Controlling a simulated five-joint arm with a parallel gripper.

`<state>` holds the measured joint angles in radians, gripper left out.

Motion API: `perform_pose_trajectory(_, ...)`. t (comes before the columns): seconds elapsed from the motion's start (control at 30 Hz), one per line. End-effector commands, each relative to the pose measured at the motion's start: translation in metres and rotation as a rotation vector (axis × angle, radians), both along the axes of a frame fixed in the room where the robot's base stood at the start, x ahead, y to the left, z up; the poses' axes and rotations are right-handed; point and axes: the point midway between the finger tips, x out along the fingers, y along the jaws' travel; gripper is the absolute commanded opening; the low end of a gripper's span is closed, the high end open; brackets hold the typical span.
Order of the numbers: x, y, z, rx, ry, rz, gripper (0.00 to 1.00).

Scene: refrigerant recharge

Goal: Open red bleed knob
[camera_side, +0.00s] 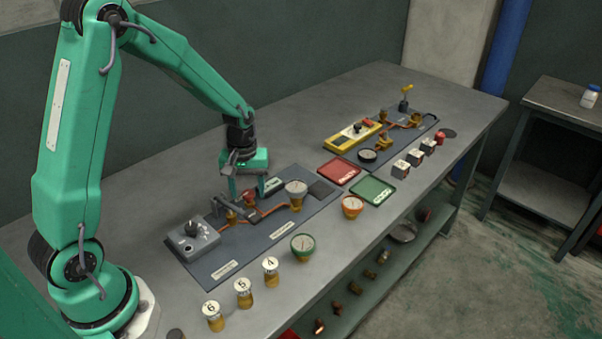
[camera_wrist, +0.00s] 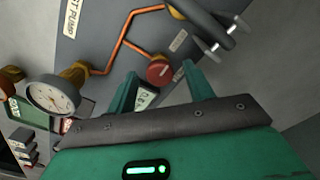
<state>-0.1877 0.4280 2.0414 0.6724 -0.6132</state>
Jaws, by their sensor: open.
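The red bleed knob (camera_wrist: 159,70) is a round red cap at the end of a copper pipe line in the wrist view. It shows as a small red spot in the side view (camera_side: 249,197), partly hidden by my fingers. My gripper (camera_side: 247,190) points down over the near panel, its fingers spread and empty. In the wrist view the fingertips (camera_wrist: 160,82) lie to the left and right of the knob, with gaps visible. I cannot tell whether the tips are at the knob's height.
A gauge (camera_side: 296,190) on a brass fitting stands just right of the knob. A grey control box (camera_side: 193,238) stands at the panel's left. Black handles (camera_wrist: 215,30) rise close by. Loose gauges and numbered cylinders (camera_side: 243,292) line the front. Red (camera_side: 339,172) and green (camera_side: 372,190) trays lie right.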

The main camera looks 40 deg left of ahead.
Motion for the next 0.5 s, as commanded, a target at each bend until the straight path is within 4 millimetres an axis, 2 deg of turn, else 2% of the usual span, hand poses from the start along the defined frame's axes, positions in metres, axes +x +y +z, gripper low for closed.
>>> perform_pose_trajectory(0.27, 0.001, 0.0, 0.018, 0.001, -0.004, 0.0, 0.52)
perform_pose_trajectory(0.5, 0.001, 0.0, 0.049, 0.001, -0.005, 0.0, 0.52)
